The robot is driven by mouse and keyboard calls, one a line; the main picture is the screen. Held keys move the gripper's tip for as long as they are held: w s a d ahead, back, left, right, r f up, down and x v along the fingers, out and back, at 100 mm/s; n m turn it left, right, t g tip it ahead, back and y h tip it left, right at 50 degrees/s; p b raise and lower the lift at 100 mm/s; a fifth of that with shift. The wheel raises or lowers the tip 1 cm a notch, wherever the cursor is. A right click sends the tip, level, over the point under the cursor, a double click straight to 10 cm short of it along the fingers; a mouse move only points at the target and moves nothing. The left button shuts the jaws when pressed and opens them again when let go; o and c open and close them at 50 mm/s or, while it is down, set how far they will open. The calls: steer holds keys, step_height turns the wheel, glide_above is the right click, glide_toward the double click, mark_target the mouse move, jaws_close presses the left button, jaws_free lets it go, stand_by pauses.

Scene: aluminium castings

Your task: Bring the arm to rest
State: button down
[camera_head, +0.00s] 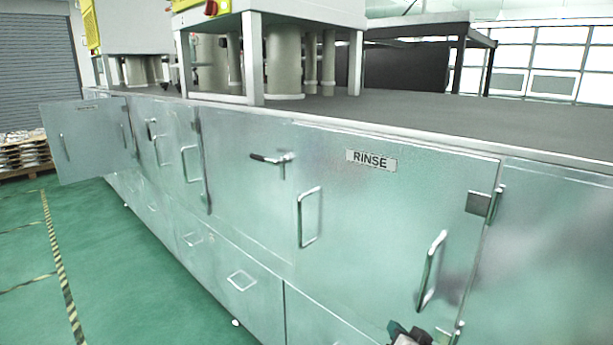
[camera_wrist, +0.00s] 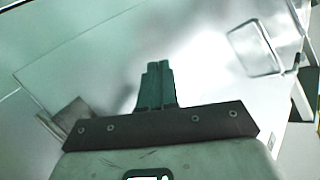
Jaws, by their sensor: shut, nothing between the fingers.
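My gripper (camera_wrist: 158,72) shows in the wrist view with its two green fingers together and nothing between them. It faces a pale metal door surface, with a bar handle (camera_wrist: 256,48) to its upper right, apart from the fingers. In the head view, part of my arm's end (camera_head: 408,335) shows at the bottom edge, low in front of the cabinet and just below a door handle (camera_head: 432,270). The fingers cannot be made out there. Most of my arm is out of the picture.
A long metal cabinet (camera_head: 400,215) with a RINSE label (camera_head: 371,160) runs across the view. A cabinet door (camera_head: 85,140) stands open at the far left. A dark worktop (camera_head: 420,115) carries machines. The green floor (camera_head: 120,270) at the left is clear.

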steer(key=s+d+f+n+g+h, duration=0.1)
steer(key=s+d+f+g, duration=0.2)
steer(key=s, duration=0.8)
steer(key=s+d+f+n+g, duration=0.2)
steer(key=s+d+f+g, duration=0.15)
steer(key=s, duration=0.75)
steer(key=s+d+f+n+g+h, duration=0.1)
steer(key=s+d+f+g, duration=0.2)
steer(key=s, duration=0.7)
steer(key=s+a+g, duration=0.3)
steer(key=s, duration=1.1)
steer(key=shift+s, duration=0.15)
steer(key=shift+a, duration=0.1)
